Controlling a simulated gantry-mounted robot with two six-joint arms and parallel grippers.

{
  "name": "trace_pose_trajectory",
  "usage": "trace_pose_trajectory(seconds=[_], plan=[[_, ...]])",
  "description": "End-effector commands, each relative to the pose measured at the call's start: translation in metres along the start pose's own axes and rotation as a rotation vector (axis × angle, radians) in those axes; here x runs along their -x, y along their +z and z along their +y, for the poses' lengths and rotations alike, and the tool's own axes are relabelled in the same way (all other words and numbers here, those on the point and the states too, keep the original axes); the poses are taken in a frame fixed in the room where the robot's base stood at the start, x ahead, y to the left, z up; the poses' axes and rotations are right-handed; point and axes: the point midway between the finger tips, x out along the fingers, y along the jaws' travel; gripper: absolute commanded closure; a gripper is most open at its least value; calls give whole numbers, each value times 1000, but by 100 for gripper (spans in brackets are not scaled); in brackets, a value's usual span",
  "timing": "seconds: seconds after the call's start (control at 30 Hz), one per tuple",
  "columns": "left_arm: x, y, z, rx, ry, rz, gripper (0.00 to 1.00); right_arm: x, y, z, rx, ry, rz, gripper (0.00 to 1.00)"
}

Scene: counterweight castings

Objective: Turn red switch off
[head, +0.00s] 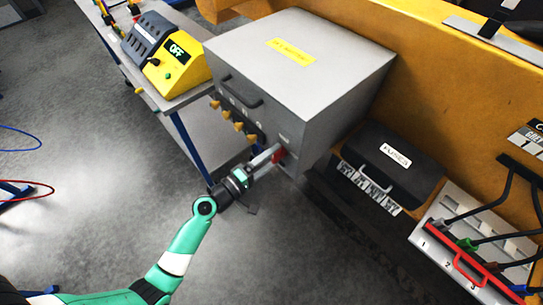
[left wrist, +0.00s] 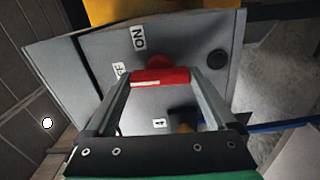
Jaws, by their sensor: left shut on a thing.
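The red switch (head: 279,155) is on the lower right of the front face of a large grey box (head: 262,95). In the left wrist view the red switch (left wrist: 160,77) shows as a round hub with a bar-shaped handle. My left gripper (head: 274,153) is at the switch, its fingers on both ends of the red handle; the fingers also show in the left wrist view (left wrist: 161,84). An ON label (left wrist: 138,37) is beside the hub, and a partly covered label (left wrist: 118,70) is near the left finger. My right gripper is not in view.
Several brass-coloured knobs (head: 238,126) and a dark handle (head: 240,90) stick out of the box front. A yellow unit reading OFF (head: 178,65) stands on a bench to the left. A black case (head: 385,160) labelled FUSES and a panel with cables (head: 465,245) are at right.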

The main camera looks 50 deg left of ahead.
Motion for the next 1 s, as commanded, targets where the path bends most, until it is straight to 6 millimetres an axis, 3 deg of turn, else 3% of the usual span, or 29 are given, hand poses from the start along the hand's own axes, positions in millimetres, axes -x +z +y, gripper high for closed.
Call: trace_pose_trajectory(seconds=[0.7, 0.73, 0.8, 1.0], plan=[[0, 0, 0, 87, 2, 1, 66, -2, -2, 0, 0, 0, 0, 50], [0, 0, 0, 87, 2, 1, 6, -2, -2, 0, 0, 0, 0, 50], [0, 0, 0, 86, 2, 1, 0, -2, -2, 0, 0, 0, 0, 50], [0, 0, 0, 84, 1, 1, 0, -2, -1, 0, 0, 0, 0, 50]])
